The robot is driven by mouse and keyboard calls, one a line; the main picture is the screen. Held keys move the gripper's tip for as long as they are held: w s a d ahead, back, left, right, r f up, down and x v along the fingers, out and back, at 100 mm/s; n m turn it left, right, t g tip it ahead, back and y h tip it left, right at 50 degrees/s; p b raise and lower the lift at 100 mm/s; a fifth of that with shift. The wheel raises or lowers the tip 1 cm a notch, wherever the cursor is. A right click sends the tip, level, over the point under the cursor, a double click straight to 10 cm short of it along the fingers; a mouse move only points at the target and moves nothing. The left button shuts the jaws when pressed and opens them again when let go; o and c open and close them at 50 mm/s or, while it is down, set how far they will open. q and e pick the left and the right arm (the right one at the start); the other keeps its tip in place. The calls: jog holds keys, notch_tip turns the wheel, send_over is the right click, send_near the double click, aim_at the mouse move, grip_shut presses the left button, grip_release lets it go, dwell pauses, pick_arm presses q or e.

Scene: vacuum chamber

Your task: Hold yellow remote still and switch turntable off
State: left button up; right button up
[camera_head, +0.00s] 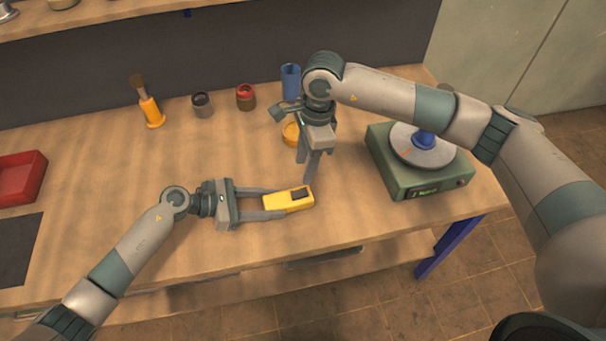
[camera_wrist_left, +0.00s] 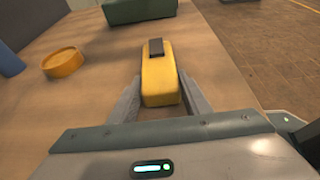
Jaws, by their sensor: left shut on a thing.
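The yellow remote (camera_head: 283,202) lies on the wooden table near its front edge, with a dark panel on its right end. My left gripper (camera_head: 275,203) is shut on the remote, one finger along each side; the left wrist view shows the remote (camera_wrist_left: 159,82) between the fingers (camera_wrist_left: 158,98). My right gripper (camera_head: 308,172) points down just above the remote's right end; whether its fingers are open or shut is unclear. The green turntable (camera_head: 416,174) stands at the right of the table, with a pale disc and a blue piece on top, and a lit front display.
A yellow round dish (camera_head: 291,133) and a blue cylinder (camera_head: 290,80) stand behind my right gripper. A brush with a yellow handle (camera_head: 151,112), a grey jar (camera_head: 202,104) and a red-topped jar (camera_head: 245,96) stand at the back. A red tray (camera_head: 20,177) is at far left.

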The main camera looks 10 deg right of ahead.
jog(key=shift+d+r, duration=0.15)
jog(key=shift+r, duration=0.75)
jog(key=shift+d+r, duration=0.1)
jog(key=shift+r, duration=0.75)
pick_arm(q)
jog(key=o, duration=1.3)
jog(key=shift+a, duration=0.1)
jog(key=v, duration=1.2)
